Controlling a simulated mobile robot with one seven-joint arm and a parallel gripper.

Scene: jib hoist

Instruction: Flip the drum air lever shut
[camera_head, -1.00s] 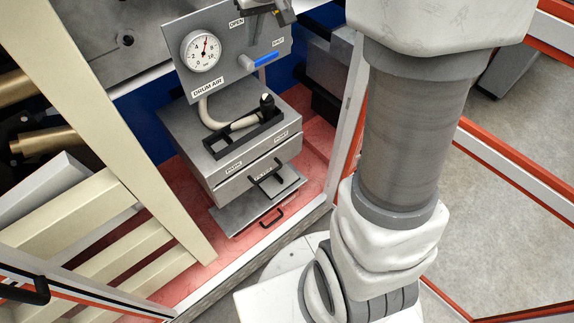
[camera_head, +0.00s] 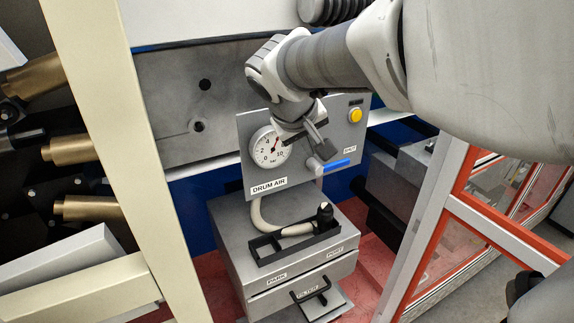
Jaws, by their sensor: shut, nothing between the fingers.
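The drum air lever (camera_head: 338,164) is a blue handle on a grey pivot at the lower right of the grey panel (camera_head: 246,160). It points right, roughly level, towards the SHUT label (camera_head: 349,150). My gripper (camera_head: 320,148) is in front of the panel, just above and left of the blue handle. Its fingers are closed and hold nothing. I cannot tell whether they touch the lever's pivot. The OPEN label is hidden behind my gripper or arm. A round pressure gauge (camera_head: 265,150) is left of my gripper, partly covered by it.
Below the panel stands a grey cabinet (camera_head: 235,250) with a black tray (camera_head: 258,260) and a hose end on top. A yellow button (camera_head: 355,115) is at the panel's upper right. A cream post (camera_head: 120,130) stands left, and an orange-and-white frame (camera_head: 500,220) right.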

